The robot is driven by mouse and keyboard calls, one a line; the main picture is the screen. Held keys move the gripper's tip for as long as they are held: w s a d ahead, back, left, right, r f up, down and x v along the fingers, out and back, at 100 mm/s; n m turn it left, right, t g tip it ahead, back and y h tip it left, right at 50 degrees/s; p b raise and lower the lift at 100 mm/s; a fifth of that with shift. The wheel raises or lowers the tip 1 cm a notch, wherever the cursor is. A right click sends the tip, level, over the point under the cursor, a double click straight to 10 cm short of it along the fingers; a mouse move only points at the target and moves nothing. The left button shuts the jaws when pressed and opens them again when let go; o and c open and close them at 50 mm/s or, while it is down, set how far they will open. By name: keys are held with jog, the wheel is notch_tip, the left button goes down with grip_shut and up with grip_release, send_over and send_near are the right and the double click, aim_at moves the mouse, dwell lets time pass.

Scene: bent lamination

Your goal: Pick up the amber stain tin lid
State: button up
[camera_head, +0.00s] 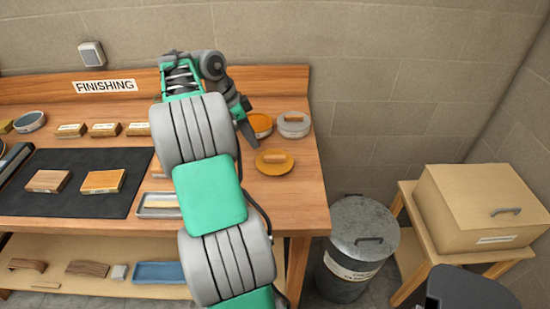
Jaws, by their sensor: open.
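The amber stain tin lid (273,167) is a round orange-amber disc with a small wooden handle on top. It lies flat on the wooden bench near the right end. An open-looking amber tin (260,125) stands behind it, partly hidden by my gripper. My gripper (250,122) hangs at the end of my green and grey arm, just left of the amber tin and behind and left of the lid. It is open and appears empty, apart from the lid.
A grey lidded tin (294,126) stands right of the amber tin. A metal tray (158,212) sits partly behind my arm. A black mat (60,205) with wooden blocks covers the bench's left. A metal bin (350,283) and a beige box (470,225) stand right of the bench.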

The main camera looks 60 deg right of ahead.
aim_at(275, 157)
jog(key=s+d+m, duration=0.1)
jog(key=s+d+f+m, duration=0.1)
jog(key=s+d+m, duration=0.1)
jog(key=shift+s+f+y, duration=0.25)
jog(key=shift+f+y, duration=0.05)
jog(key=b+x, duration=0.3)
jog(key=x, duration=0.4)
jog(key=shift+w+a+f, duration=0.1)
jog(key=shift+a+f, duration=0.05)
jog(key=shift+c, duration=0.3)
grip_shut()
